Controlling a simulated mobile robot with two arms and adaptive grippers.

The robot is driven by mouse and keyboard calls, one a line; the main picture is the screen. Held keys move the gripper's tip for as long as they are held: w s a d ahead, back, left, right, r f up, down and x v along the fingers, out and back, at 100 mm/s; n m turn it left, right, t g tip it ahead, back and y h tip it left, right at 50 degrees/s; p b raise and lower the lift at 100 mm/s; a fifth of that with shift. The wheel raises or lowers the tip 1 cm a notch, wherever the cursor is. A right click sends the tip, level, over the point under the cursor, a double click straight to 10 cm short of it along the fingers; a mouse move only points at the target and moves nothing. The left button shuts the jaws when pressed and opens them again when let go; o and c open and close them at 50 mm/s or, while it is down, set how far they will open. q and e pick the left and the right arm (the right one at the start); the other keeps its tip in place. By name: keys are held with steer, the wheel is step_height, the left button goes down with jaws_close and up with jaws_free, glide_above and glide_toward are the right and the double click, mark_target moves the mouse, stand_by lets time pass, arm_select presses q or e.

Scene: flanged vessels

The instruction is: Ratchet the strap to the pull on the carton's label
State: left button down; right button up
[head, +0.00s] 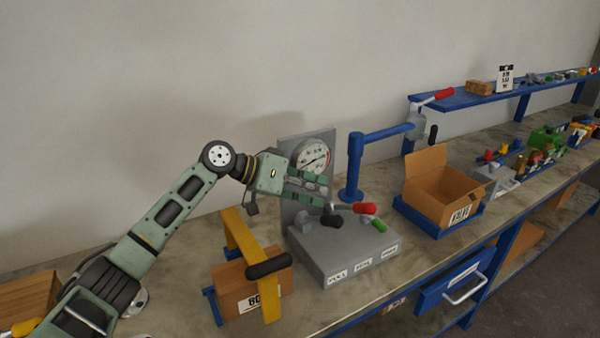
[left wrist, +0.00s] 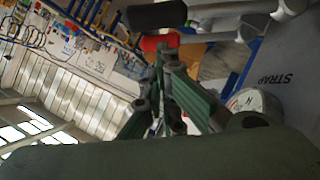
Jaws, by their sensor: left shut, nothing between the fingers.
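The yellow strap (head: 241,244) arches over a closed brown carton (head: 228,274); the carton's label (head: 249,305) reads "80". A black grip (head: 269,265) sits on the strap. A grey unit (head: 345,255) beside it carries a round dial (head: 312,157) with a red arc, and levers with black (head: 332,221), red (head: 364,208) and green (head: 379,225) ends. My left gripper (head: 327,191) is shut and empty, in front of the dial and above the levers. In the left wrist view, black (left wrist: 156,15) and red (left wrist: 160,42) lever ends lie beyond the fingers, beside a panel marked "STRAP" (left wrist: 275,79).
An open carton (head: 437,200) stands in a blue tray right of the grey unit. A blue post with an arm (head: 355,168) rises behind. A blue drawer (head: 455,282) hangs under the bench front. Many small items fill the far right bench and shelf.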

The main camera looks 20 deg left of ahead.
mark_target(330, 217)
arm_select(q)
steer(key=shift+s+d+f, duration=0.2)
steer(key=shift+d+f, duration=0.35)
steer(key=shift+f, duration=0.25)
arm_select(e)
steer(key=shift+s+r, duration=0.35)
steer(key=shift+r, duration=0.05)
steer(key=shift+d, duration=0.15)
arm_select(q)
steer(key=shift+m+t+y, duration=0.3)
steer(key=shift+m+y, duration=0.1)
steer(key=shift+m, duration=0.1)
steer(key=s+d+f, duration=0.2)
steer(key=f, duration=0.1)
steer(key=shift+s+d+f, duration=0.1)
steer(key=shift+d+f, duration=0.15)
steer(key=shift+d, duration=0.05)
arm_select(e)
steer(key=shift+d+f, duration=0.1)
steer(key=shift+f, duration=0.3)
arm_select(q)
steer(key=shift+r, duration=0.1)
arm_select(e)
steer(key=shift+w, duration=0.1)
